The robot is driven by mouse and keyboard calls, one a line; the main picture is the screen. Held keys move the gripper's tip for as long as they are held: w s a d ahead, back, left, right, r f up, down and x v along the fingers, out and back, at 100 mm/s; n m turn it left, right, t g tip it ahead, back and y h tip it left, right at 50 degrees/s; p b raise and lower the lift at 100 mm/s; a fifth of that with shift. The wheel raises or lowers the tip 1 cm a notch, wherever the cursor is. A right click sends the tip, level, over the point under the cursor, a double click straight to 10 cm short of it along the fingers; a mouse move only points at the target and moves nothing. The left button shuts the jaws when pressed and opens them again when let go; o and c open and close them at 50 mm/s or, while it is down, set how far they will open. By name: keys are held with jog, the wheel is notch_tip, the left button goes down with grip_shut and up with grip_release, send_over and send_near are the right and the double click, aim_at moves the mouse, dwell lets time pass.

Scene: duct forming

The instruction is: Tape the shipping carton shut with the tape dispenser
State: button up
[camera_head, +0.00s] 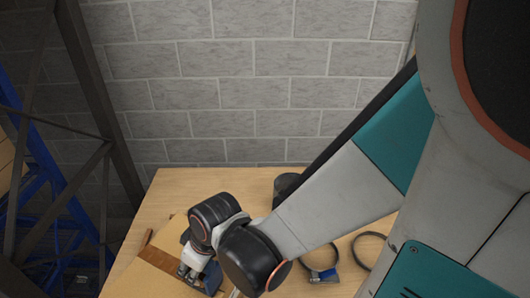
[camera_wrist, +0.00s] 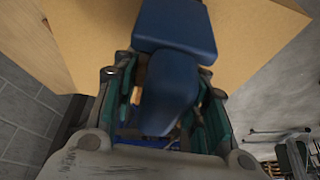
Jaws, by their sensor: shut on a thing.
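The shipping carton (camera_head: 140,278) sits on the wooden table at the lower left of the head view. A darker brown strip (camera_head: 160,259) lies across its top, reaching toward the dispenser. The carton also fills the upper part of the wrist view (camera_wrist: 85,40). My gripper (camera_head: 192,268) is over the carton, shut on the blue tape dispenser (camera_head: 211,279). In the wrist view the dispenser (camera_wrist: 172,85) sits between my gripper's fingers, its far end over the carton. My arm hides part of the carton, and I cannot tell whether the dispenser touches it.
On the wooden table (camera_head: 240,184), a dark cylinder (camera_head: 286,184) stands behind my arm. A ring clamp with a blue part (camera_head: 322,274) and another dark ring (camera_head: 369,246) lie to the right. A block wall (camera_head: 250,90) stands behind; blue racking (camera_head: 45,165) is at the left.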

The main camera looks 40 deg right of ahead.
aim_at(214, 270)
jog(key=shift+s+d+p, duration=0.1)
jog(key=shift+s+d, duration=0.25)
jog(key=shift+s, duration=0.4)
jog(key=shift+s+d+p, duration=0.15)
jog(key=shift+s+d, duration=0.25)
jog(key=shift+s, duration=0.3)
jog(key=shift+s+d+p, duration=0.1)
jog(key=shift+s+d, duration=0.25)
jog(key=shift+s, duration=0.4)
notch_tip(214, 270, up, 8)
jog(key=p, duration=0.7)
